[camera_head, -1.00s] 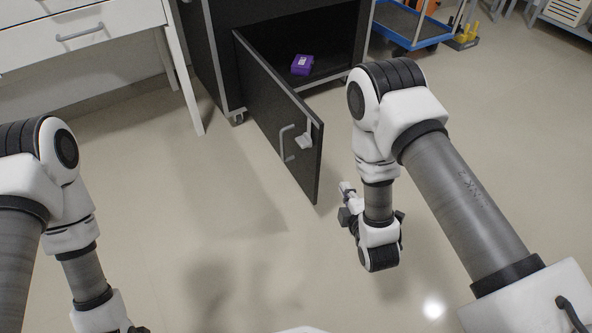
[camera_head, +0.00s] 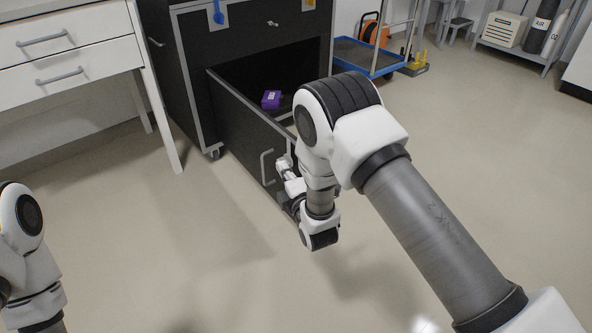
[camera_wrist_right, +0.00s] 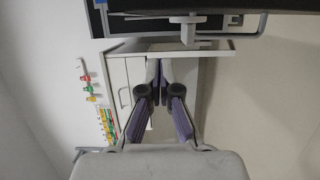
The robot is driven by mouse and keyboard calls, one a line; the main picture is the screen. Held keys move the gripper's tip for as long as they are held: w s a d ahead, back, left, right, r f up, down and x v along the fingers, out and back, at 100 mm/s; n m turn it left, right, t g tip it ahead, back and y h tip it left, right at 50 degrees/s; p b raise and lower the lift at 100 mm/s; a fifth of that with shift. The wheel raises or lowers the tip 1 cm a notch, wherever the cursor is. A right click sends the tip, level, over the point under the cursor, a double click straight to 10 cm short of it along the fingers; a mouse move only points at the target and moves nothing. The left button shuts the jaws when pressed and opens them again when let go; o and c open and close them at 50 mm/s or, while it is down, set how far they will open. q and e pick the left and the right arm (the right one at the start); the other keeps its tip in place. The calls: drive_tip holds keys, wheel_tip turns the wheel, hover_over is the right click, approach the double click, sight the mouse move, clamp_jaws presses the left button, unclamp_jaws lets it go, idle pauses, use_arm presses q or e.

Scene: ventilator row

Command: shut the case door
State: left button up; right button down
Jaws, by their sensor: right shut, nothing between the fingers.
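The black case (camera_head: 180,85) stands at the top middle of the head view with its door (camera_head: 238,120) swung wide open towards me. The door's outer face carries a grey bar handle (camera_head: 265,168) and a small pale latch near its free edge. My right gripper (camera_head: 288,190) is shut and empty, close to the free edge of the door; my arm hides part of this area, and I cannot tell whether they touch. In the right wrist view the closed fingers (camera_wrist_right: 160,78) point towards the door (camera_wrist_right: 250,25), with the handle and latch at the top. My left gripper is out of frame.
A purple box (camera_head: 271,99) lies inside the case. A white drawer desk (camera_head: 70,60) stands to the left of the case, and a blue trolley (camera_head: 365,55) behind it to the right. The floor in front is clear.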

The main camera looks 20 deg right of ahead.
sight(290, 152)
drive_tip(key=shift+w+d+b, duration=0.25)
drive_tip(key=shift+d, duration=0.4)
drive_tip(key=shift+w+d+b, duration=0.25)
drive_tip(key=shift+d, duration=0.4)
drive_tip(key=shift+w+d+b, duration=0.25)
drive_tip(key=shift+d, duration=0.4)
